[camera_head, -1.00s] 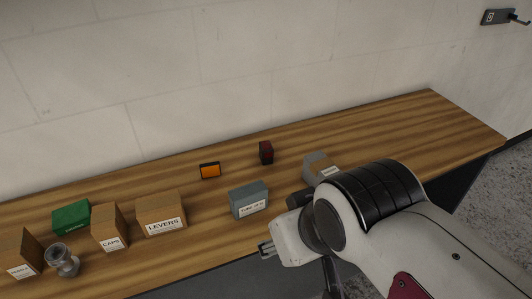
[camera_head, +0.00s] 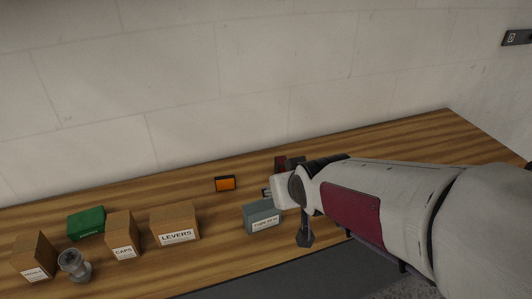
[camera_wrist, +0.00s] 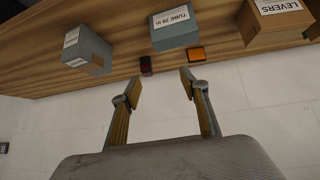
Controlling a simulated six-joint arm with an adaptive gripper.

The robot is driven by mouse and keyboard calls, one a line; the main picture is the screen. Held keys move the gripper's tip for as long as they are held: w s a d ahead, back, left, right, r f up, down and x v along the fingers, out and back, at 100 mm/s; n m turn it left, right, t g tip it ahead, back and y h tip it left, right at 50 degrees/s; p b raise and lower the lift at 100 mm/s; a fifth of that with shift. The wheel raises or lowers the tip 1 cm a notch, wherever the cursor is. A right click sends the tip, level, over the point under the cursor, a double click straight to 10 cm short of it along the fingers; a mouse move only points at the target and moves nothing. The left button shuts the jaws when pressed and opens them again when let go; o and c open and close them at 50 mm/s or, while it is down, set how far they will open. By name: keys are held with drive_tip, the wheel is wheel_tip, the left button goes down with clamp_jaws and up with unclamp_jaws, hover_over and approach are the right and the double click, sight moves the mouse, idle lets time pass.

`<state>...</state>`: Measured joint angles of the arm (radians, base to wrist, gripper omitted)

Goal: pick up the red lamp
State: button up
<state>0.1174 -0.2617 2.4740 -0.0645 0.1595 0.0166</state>
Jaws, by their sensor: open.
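The red lamp (camera_head: 280,163) is a small dark red block on the wooden bench near the wall. In the head view my arm partly hides it. In the wrist view the red lamp (camera_wrist: 145,65) shows beyond the fingertips, between their lines and nearer the left one. My gripper (camera_wrist: 160,86) is open with nothing between its fingers. It is apart from the lamp. In the head view my gripper (camera_head: 266,193) is over the bench, in front of the lamp and close to the grey-blue box.
An orange lamp (camera_head: 225,183) stands left of the red one. A grey-blue tube box (camera_head: 262,216) is in front. A grey box (camera_wrist: 88,50) shows in the wrist view. The LEVERS box (camera_head: 175,223), CAPS box (camera_head: 121,235), green box (camera_head: 86,222) and a metal part (camera_head: 74,265) stand farther left.

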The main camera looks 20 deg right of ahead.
drive_tip(key=w+d+f+t, duration=0.2)
drive_tip(key=w+d+f, duration=0.2)
drive_tip(key=w, duration=0.4)
drive_tip(key=t, duration=0.2)
approach(282, 164)
drive_tip(key=shift+w+a+f+m+h, duration=0.1)
drive_tip(key=shift+w+f+m+h, duration=0.1)
drive_tip(key=shift+w+f, duration=0.3)
drive_tip(key=shift+w+a+f+m+h, duration=0.2)
drive_tip(key=shift+w+f, duration=0.1)
drive_tip(key=shift+w, duration=0.3)
drive_tip(key=shift+w+d+f+t, duration=0.3)
drive_tip(key=shift+w+d+f, duration=0.25)
drive_tip(key=shift+f, duration=0.2)
drive_tip(key=shift+x, duration=1.3)
drive_tip(key=shift+x, duration=2.55)
drive_tip(key=shift+a+r, duration=0.1)
drive_tip(key=c, duration=1.2)
